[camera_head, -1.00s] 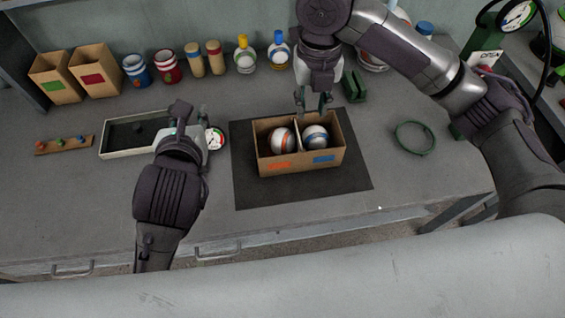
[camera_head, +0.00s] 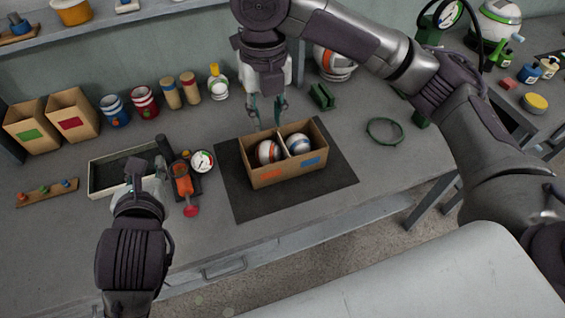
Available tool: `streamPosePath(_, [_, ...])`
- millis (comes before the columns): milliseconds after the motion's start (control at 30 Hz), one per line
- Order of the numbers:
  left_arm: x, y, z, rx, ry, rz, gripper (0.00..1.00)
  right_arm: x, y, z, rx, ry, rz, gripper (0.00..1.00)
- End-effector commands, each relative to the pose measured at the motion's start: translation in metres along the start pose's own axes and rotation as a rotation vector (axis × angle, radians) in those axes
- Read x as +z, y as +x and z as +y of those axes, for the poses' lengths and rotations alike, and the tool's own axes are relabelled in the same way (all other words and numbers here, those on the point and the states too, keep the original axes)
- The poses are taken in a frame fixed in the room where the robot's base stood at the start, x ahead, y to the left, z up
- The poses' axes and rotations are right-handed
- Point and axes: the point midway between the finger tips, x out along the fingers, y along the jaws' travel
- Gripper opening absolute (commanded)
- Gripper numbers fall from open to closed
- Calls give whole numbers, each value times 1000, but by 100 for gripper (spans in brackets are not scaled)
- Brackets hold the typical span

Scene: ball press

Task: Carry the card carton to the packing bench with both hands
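The open card carton (camera_head: 290,171) stands on a dark mat (camera_head: 248,207) on the grey workbench. A divider splits it; the left half holds a white ball with an orange stripe (camera_head: 267,152), the right half a white ball with a blue stripe (camera_head: 298,144). An orange and a blue label mark its front. My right gripper (camera_head: 268,108) points down above the carton's back left edge, fingers apart and empty; I cannot tell if it touches the carton. My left gripper (camera_head: 148,172) is left of the carton, clear of it, by the tray; its fingers are unclear.
A shallow tray (camera_head: 92,188), a red-orange tool (camera_head: 183,185) and a dial gauge (camera_head: 203,161) lie left of the mat. A green ring (camera_head: 384,131) lies to the right. Boxes, cans and bottles line the back. Another bench (camera_head: 510,95) with small items stands at right.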

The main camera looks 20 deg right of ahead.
Motion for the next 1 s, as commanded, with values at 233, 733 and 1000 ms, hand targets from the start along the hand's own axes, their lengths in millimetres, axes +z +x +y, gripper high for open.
streamPosePath(233, [0,0,0,0,0,0,31,2,-46,-2,-2,2,-3,31])
streamPosePath(733, [0,0,0,0,0,0,31,2,-59,-2,-1,0,1,31])
streamPosePath(1000, [3,0,2,9,4,-16,31,1,-55,-1,3,6,2,31])
